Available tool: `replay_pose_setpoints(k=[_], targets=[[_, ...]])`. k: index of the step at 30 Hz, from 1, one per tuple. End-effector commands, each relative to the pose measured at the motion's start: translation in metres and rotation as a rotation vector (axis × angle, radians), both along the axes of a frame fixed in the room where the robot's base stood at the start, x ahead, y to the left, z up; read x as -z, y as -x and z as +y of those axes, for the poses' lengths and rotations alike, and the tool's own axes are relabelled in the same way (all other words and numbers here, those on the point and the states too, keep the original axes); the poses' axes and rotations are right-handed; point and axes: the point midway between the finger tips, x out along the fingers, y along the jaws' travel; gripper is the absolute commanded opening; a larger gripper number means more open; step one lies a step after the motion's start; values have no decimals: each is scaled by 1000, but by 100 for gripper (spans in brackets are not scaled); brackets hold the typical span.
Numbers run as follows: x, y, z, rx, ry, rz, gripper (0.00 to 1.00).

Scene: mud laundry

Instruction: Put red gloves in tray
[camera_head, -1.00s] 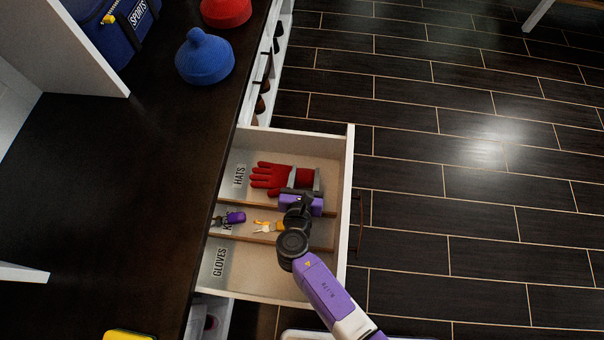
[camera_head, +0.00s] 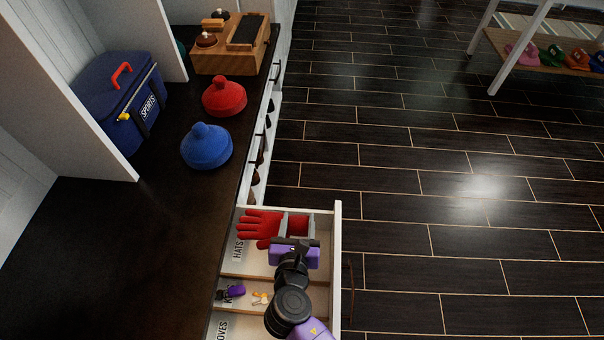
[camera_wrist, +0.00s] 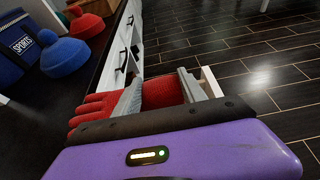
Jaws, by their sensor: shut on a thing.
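The red gloves (camera_head: 260,226) are in my gripper (camera_head: 298,224), which is shut on their cuff. They appear at or above the HATS compartment of the open drawer (camera_head: 337,255); how high they are is hard to tell. In the wrist view the red gloves (camera_wrist: 164,92) show between the two grey fingers of my gripper (camera_wrist: 168,90), with the glove fingers out to the left. Labels in the drawer read HATS, one starting with K, and one partly cut off ending in OVES. The lower end of the drawer is out of the frame.
Keys with a purple fob (camera_head: 236,291) and a yellow key item (camera_head: 261,298) lie in the middle compartment. On the dark counter (camera_head: 150,250) are a blue hat (camera_head: 206,148), a red hat (camera_head: 224,97), a blue SPORTS bag (camera_head: 118,105) and a wooden box (camera_head: 232,58).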

Motion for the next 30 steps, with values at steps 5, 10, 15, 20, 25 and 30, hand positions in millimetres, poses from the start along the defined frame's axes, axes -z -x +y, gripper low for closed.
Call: replay_pose_setpoints(k=[5,10,15,20,25,30], targets=[[-1,0,2,-18,-1,0,8],[-15,-4,-13,-23,-1,0,8],[-28,3,-63,-12,0,0,8],[-52,15,-126,-7,2,-3,8],[-81,25,-177,-15,3,-3,8],[-102,30,-208,-20,3,-2,8]])
